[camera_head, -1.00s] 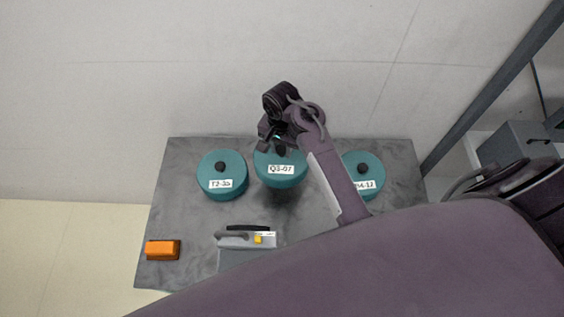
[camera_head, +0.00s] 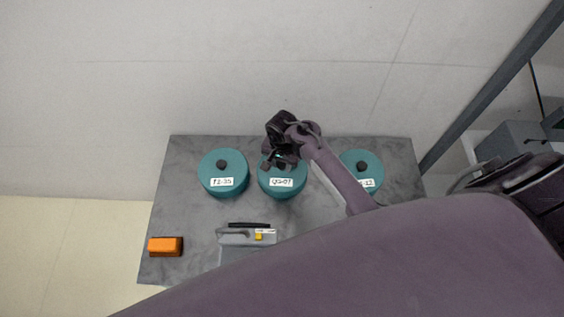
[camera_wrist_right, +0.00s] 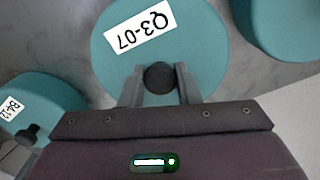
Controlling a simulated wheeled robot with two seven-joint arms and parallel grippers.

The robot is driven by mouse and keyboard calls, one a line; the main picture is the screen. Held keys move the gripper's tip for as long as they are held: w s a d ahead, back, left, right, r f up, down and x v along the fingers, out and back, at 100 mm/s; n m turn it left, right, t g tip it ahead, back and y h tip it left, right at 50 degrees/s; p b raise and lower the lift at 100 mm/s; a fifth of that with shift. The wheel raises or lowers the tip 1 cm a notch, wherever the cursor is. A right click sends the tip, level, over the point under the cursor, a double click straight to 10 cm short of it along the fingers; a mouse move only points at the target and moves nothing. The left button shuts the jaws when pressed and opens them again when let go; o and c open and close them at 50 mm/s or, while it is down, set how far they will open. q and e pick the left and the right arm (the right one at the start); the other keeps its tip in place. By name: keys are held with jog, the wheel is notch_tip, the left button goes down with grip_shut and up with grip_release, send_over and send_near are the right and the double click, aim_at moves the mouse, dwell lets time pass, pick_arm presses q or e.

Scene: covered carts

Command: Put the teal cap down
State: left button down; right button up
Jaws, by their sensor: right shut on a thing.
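The teal cap labelled Q3-07 (camera_head: 283,187) is at the middle of the grey table's row, with my right gripper (camera_head: 278,163) over its knob. In the right wrist view the cap (camera_wrist_right: 200,40) fills the upper middle, and its black knob (camera_wrist_right: 159,77) is between the two fingers of my right gripper (camera_wrist_right: 159,86), which is shut on it. The cap looks level. I cannot tell from these views whether it rests on anything; what lies beneath it is hidden. My left gripper is not in view.
A teal cap labelled T2-35 (camera_head: 223,170) stands to the left and another (camera_head: 362,165) to the right, partly behind my arm. An orange block (camera_head: 165,247) and a grey case-like object (camera_head: 246,237) are at the front. The grey table (camera_head: 190,215) is bare at left.

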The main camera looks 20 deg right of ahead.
jog(key=o, duration=1)
jog(key=shift+f, duration=0.1)
notch_tip(320, 180, up, 12)
jog(key=b, duration=0.1)
jog(key=shift+b, duration=0.4)
